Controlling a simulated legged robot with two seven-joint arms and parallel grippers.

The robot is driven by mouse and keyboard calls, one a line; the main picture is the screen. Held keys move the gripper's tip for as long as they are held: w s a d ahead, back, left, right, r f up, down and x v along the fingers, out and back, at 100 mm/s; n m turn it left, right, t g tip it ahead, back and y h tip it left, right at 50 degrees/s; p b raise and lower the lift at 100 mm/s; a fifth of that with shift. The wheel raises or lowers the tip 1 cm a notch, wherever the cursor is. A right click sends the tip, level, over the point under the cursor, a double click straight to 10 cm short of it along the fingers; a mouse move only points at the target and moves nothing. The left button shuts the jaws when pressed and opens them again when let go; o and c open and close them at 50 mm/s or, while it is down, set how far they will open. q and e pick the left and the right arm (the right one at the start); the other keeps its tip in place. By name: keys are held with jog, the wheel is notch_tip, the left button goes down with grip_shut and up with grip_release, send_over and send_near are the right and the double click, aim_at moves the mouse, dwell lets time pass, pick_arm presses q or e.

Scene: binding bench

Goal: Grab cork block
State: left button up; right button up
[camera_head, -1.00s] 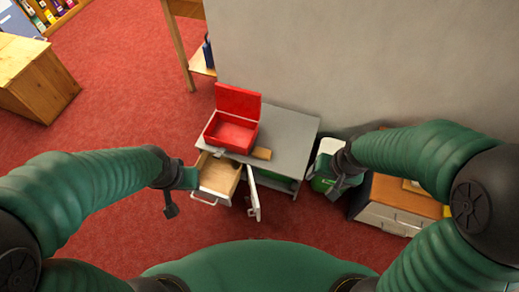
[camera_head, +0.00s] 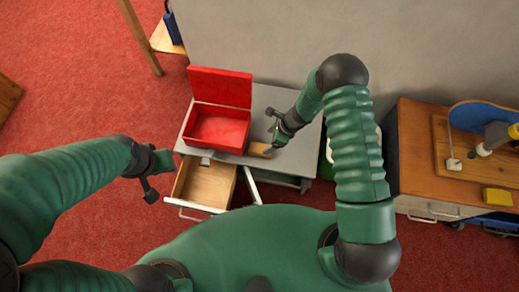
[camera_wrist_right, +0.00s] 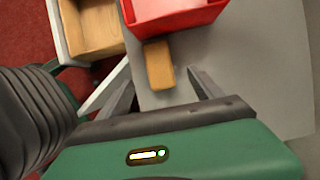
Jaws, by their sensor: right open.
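The cork block (camera_head: 258,150), a small tan bar, lies flat on the grey table (camera_head: 268,100), just right of the red box. In the right wrist view the cork block (camera_wrist_right: 158,65) shows just beyond the space between my right gripper's (camera_wrist_right: 162,82) two fingers. My right gripper (camera_head: 275,128) is open and empty, with its fingers close to the block; contact cannot be made out. My left gripper (camera_head: 152,178) hangs left of the open drawer, away from the block; its jaw opening is unclear.
An open red box (camera_head: 220,130) with a raised lid stands beside the block. A wooden drawer (camera_head: 207,184) and a white door (camera_head: 252,187) stand open at the table's front. A wooden cabinet (camera_head: 415,150) with a yellow sponge (camera_head: 497,197) is at the right.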

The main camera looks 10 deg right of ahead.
aim_at(259, 148)
jog(key=b+x, duration=0.1)
jog(key=x, duration=0.4)
jog(key=shift+w+a+f, duration=0.1)
jog(key=shift+a+f, duration=0.05)
jog(key=shift+f, duration=0.1)
jog(key=shift+a+f, duration=0.1)
jog(key=shift+f, duration=0.05)
jog(key=b+x, duration=0.2)
jog(key=x, duration=0.2)
jog(key=shift+a+f, duration=0.3)
jog(key=shift+f, duration=0.05)
jog(key=shift+r, duration=0.15)
pick_arm(q)
jog(key=x, duration=0.4)
jog(key=shift+s+a+f, duration=0.1)
jog(key=shift+s+a, duration=0.05)
jog(key=shift+s, duration=0.15)
pick_arm(e)
jog(key=c, duration=1.4)
